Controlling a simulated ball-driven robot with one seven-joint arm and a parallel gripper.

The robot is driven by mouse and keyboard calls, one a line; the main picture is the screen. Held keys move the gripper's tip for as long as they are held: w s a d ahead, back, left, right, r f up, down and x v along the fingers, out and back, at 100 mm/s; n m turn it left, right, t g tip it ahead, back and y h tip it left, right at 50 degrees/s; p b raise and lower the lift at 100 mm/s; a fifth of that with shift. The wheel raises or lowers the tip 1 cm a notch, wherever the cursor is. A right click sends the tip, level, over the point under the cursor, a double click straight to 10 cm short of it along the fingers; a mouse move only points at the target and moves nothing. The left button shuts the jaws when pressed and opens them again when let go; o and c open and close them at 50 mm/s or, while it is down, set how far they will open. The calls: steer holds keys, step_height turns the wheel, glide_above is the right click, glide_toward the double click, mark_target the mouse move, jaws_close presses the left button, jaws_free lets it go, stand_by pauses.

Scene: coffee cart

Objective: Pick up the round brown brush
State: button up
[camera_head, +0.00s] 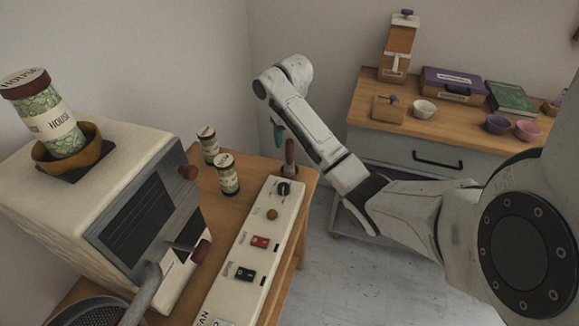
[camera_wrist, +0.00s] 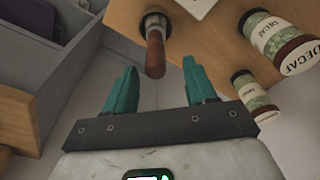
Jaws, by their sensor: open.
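A round brown handle (camera_wrist: 155,52) with a metal collar stands at the wooden table's edge; I take it as the brush, though its bristles do not show. In the head view the brown handle (camera_head: 289,151) is upright at the table's far end. My gripper (camera_wrist: 160,67) is open and empty, its two teal fingers apart. In the wrist view the handle's free end appears between and just beyond the fingertips, touching neither finger. In the head view one teal finger of my gripper (camera_head: 278,133) shows just left of the handle; the rest is hidden behind my arm.
Decaf jars (camera_head: 225,176) (camera_head: 208,144) stand left of the handle. A white panel with switches (camera_head: 257,243) lies along the table, beside a coffee machine (camera_head: 95,200). A cabinet (camera_head: 420,160) with bowls, boxes and a book is at the right. Floor shows between them.

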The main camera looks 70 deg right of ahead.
mark_target(290, 158)
steer(key=f, duration=0.4)
steer(key=shift+d+f, duration=0.1)
steer(key=shift+d, duration=0.2)
jaws_close()
